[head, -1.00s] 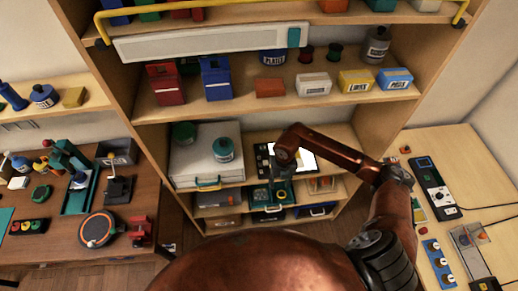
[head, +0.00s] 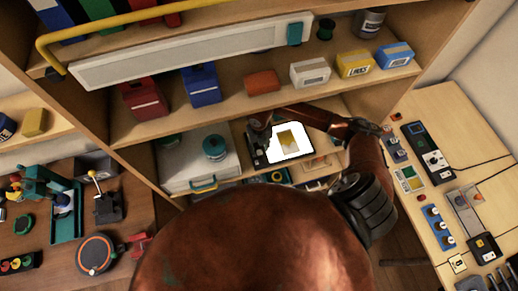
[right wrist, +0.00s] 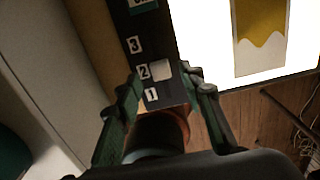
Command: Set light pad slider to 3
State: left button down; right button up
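The light pad (head: 306,148) lies on a middle shelf, with a bright white panel and a yellow-brown sample on it. Its dark control strip (right wrist: 150,30) runs along the panel's left side, with labels 1, 2 and 3. The pale slider knob (right wrist: 161,70) sits beside label 2. My right gripper (right wrist: 163,80) is over the strip, its green fingers apart, one on each side of the knob. Contact with the knob cannot be told. In the head view this gripper is small and dark at the pad's left. My left gripper is not in view.
A white case (head: 190,165) with a teal-lidded jar (head: 214,147) stands left of the pad. The shelf above holds several boxes, including a blue one (head: 201,84). Side tables (head: 440,130) carry devices and cables.

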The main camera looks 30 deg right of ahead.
aim_at(260, 153)
notch_tip(260, 153, down, 2)
jog(key=shift+f, duration=0.2)
jog(key=c, duration=0.8)
grip_shut()
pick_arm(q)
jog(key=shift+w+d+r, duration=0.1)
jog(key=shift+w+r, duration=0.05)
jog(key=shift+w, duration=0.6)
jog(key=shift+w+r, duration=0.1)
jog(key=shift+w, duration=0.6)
pick_arm(e)
jog(key=shift+s, duration=0.1)
jog(key=shift+d, duration=0.1)
